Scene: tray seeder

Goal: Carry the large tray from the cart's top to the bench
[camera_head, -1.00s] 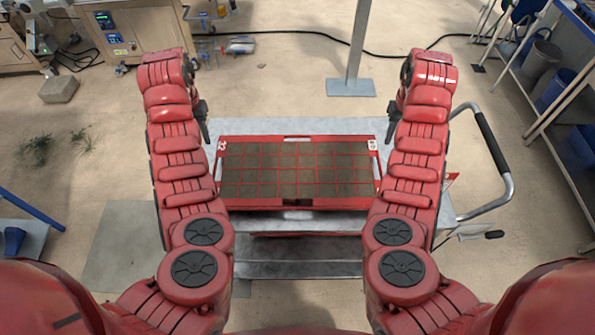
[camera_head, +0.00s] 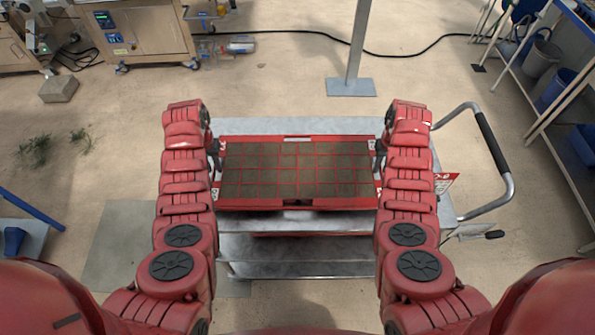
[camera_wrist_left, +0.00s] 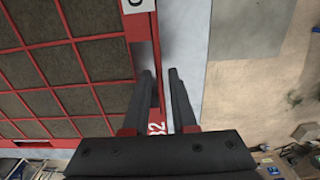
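The large tray (camera_head: 296,203) is red with a grid of dark soil cells. It lies flat on the cart's grey top (camera_head: 300,127). My left gripper (camera_head: 216,160) is at the tray's left side. In the left wrist view, its two dark fingers (camera_wrist_left: 161,95) are apart, with the tray's red side rim (camera_wrist_left: 156,50) running into the gap between them. Whether they touch the rim cannot be told. My right gripper (camera_head: 379,160) is at the tray's right side; its fingers are mostly hidden by the arm. The bench cannot be identified for sure.
The cart's black-gripped handle (camera_head: 492,142) curves out on the right. A post with a metal foot (camera_head: 350,87) stands beyond the cart. A blue-framed shelf with bins (camera_head: 557,85) is at the right, and a metal machine (camera_head: 140,32) is at the back left. Open floor lies left.

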